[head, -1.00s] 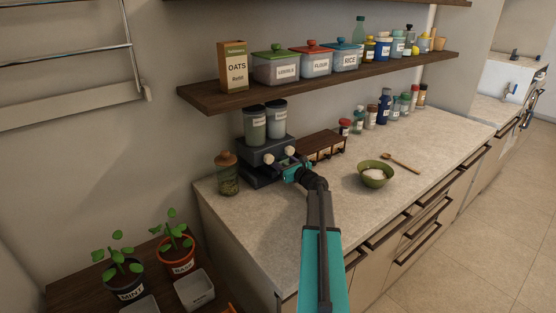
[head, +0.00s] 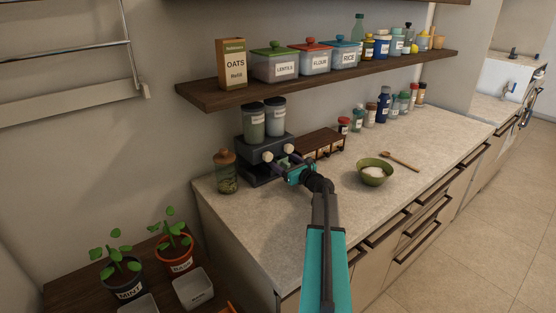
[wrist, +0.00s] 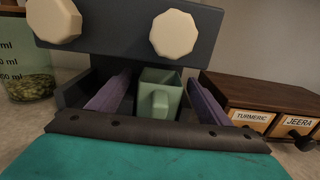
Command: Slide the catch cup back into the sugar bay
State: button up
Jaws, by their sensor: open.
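The catch cup (wrist: 160,88) is a pale green square cup with a handle facing me. In the wrist view it sits in the low opening of the dark dispenser (wrist: 120,45), below the right-hand knob (wrist: 174,34). My gripper (wrist: 155,92) is open, with one purple finger on each side of the cup; I cannot tell whether either finger touches it. In the head view my gripper (head: 285,168) is at the dispenser's front (head: 262,152), and the cup is hidden there. Whether the cup is fully seated at the back is not clear.
A wooden drawer box (head: 318,142) labelled turmeric and jeera stands close to the right of the dispenser. A lidded glass jar (head: 226,172) stands to its left. A green bowl (head: 374,172) and a wooden spoon (head: 400,161) lie further right on the counter.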

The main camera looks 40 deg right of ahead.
jog(key=s, duration=0.3)
jog(key=s+b, duration=0.1)
jog(key=s, duration=0.3)
jog(key=s+a+b, duration=0.1)
jog(key=s, duration=0.2)
jog(key=shift+s, duration=0.25)
dwell(0.6)
